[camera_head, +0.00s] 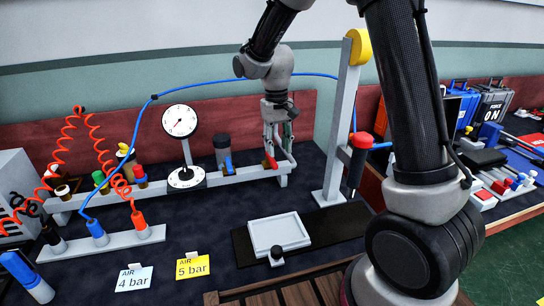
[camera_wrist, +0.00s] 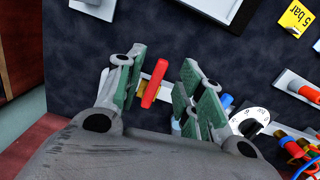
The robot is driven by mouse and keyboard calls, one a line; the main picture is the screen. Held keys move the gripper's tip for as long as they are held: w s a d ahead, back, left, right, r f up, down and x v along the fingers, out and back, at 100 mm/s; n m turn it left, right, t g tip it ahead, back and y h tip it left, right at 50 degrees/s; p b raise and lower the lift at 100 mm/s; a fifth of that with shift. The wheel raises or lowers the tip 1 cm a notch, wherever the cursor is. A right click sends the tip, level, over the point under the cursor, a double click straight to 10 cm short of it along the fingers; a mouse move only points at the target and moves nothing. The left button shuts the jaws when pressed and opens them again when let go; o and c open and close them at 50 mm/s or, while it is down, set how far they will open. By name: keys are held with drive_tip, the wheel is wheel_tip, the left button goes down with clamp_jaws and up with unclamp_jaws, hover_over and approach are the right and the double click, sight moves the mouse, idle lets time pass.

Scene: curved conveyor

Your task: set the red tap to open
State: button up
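The red tap (camera_wrist: 155,83) shows in the wrist view as a long red handle on a brass-coloured body, on a pale rail. In the head view its red handle (camera_head: 270,161) is small and partly hidden near my fingers. My gripper (camera_wrist: 157,72) is open, with one green-padded finger on each side of the red handle. Dark gaps show between the handle and both fingers, so it does not look gripped. In the head view my gripper (camera_head: 279,145) points down over the right part of the rail. I cannot tell the fingertips' exact height relative to the handle.
A blue tap (camera_head: 229,165) and a round gauge (camera_head: 180,121) stand left of my gripper. A grey post with a yellow knob (camera_head: 359,47) rises to the right. A blue hose (camera_head: 215,82) arches behind. A white tray (camera_head: 279,234) lies in front on the dark bench.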

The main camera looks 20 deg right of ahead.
sight(273, 161)
drive_tip(key=w, duration=0.1)
drive_tip(key=w+r, duration=0.1)
drive_tip(key=shift+w+a+r+m+t, duration=0.15)
drive_tip(key=shift+w+a+m+t, duration=0.15)
drive_tip(key=shift+w+a+t, duration=0.1)
drive_tip(key=shift+s, duration=0.1)
wheel_tip(273, 161, down, 8)
drive_tip(key=shift+r, duration=0.1)
clamp_jaws()
